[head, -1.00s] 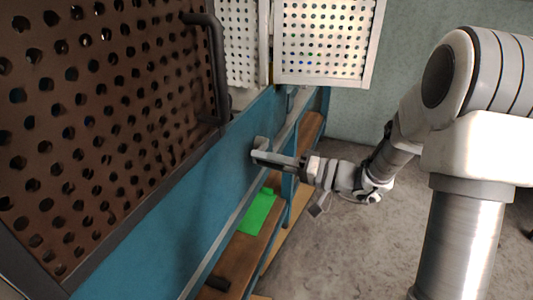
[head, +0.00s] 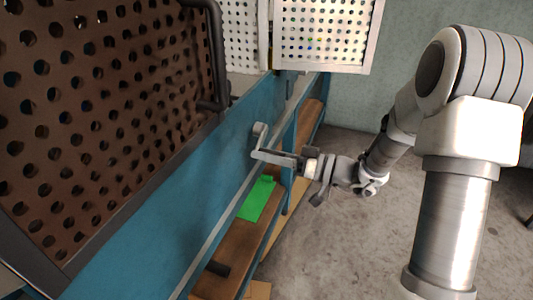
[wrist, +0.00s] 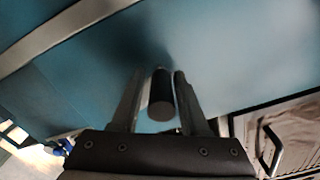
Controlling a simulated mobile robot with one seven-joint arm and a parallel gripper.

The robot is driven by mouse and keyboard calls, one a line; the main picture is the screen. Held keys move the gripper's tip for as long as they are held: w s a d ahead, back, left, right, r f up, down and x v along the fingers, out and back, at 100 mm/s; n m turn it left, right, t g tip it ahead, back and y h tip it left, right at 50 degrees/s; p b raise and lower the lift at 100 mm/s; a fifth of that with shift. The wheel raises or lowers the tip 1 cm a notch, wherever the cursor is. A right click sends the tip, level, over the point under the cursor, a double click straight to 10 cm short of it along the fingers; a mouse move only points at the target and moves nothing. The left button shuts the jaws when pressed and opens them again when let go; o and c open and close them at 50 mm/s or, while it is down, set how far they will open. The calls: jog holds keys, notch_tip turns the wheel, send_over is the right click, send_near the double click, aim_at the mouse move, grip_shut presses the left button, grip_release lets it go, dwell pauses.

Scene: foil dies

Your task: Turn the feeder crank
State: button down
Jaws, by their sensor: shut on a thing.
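The feeder crank (head: 260,133) is a small grey arm on the blue panel, in the middle of the head view. It runs downward from its upper end to the handle at my gripper. In the wrist view the crank's dark round handle (wrist: 160,113) points at the camera between the two fingers. My gripper (wrist: 160,75) is shut on this handle, one finger along each side. In the head view my gripper (head: 277,157) reaches in from the right to the crank's lower end. The fingers hide part of the handle there.
A brown perforated panel (head: 100,110) with a dark pipe frame (head: 217,60) stands at the left. A white perforated panel (head: 325,35) is at the top. A green sheet (head: 256,200) lies on a wooden shelf (head: 238,250) below. The floor (head: 330,240) at right looks clear.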

jog(key=shift+w+d+r, duration=0.1)
jog(key=shift+w+r, duration=0.05)
jog(key=shift+r, duration=0.2)
jog(key=c, duration=0.7)
grip_release()
jog(key=shift+o, duration=0.2)
jog(key=shift+f, duration=0.1)
jog(key=p+v, duration=0.3)
jog(key=v, duration=1.4)
jog(key=shift+s+d, duration=0.2)
jog(key=shift+s, duration=0.05)
